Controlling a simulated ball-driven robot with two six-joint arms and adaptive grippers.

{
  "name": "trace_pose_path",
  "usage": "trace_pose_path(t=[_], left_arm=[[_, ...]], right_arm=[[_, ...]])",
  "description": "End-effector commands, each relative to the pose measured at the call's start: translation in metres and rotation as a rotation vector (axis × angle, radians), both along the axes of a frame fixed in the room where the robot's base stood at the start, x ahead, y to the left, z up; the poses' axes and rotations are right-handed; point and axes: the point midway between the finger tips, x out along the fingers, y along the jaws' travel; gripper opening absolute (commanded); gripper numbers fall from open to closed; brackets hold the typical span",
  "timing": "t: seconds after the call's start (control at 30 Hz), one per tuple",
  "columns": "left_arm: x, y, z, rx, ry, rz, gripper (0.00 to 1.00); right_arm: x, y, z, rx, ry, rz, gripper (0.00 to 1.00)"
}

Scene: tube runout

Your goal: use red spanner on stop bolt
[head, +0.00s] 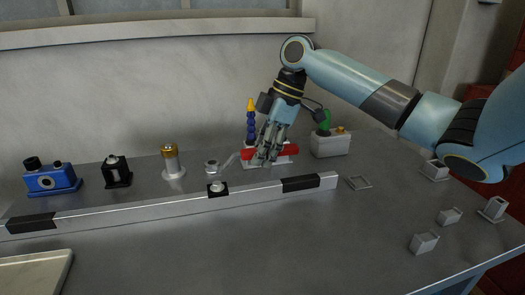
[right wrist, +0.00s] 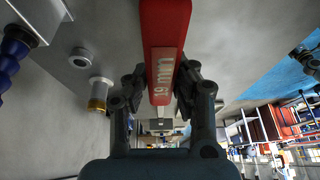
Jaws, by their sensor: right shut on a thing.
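The red spanner (head: 290,149) is held in my right gripper (head: 262,160), low over the back part of the bench in the head view. Its red handle (right wrist: 165,40) also shows between the fingers in the right wrist view. A grey end (head: 229,161) of the spanner points left toward a small round metal piece (head: 211,166). I cannot tell if they touch. A black block with a bright round top (head: 217,188) sits on the rail just in front. I cannot tell which of these is the stop bolt. My left gripper is not in view.
A long metal rail (head: 130,209) crosses the bench. Behind it stand a gold-topped cylinder (head: 172,161), a black device (head: 116,171) and a blue device (head: 51,179). A white box (head: 330,145) and a blue nozzle (head: 251,125) are near my gripper.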

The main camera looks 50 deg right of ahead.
Motion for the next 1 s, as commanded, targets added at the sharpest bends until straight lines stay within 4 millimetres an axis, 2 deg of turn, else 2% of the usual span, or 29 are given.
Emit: trace_pose_path(t=[0.03,0.13,0.23,0.4,0.53,1.0], left_arm=[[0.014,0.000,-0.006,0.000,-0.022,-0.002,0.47],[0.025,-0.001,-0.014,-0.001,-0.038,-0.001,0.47],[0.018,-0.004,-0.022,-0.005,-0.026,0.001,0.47],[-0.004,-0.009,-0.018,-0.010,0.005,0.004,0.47],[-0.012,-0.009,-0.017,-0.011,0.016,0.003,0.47],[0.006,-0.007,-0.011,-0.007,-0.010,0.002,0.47]], right_arm=[[0.000,0.000,-0.008,-0.001,0.000,0.000,0.00],[0.000,0.000,-0.015,-0.001,0.000,0.000,0.00],[0.000,0.000,-0.023,-0.001,0.000,0.000,0.00],[0.000,0.000,-0.017,-0.001,0.000,0.000,0.00],[-0.001,-0.001,-0.017,0.000,0.003,0.002,0.00],[-0.002,-0.002,-0.018,0.008,0.015,0.016,0.00]])
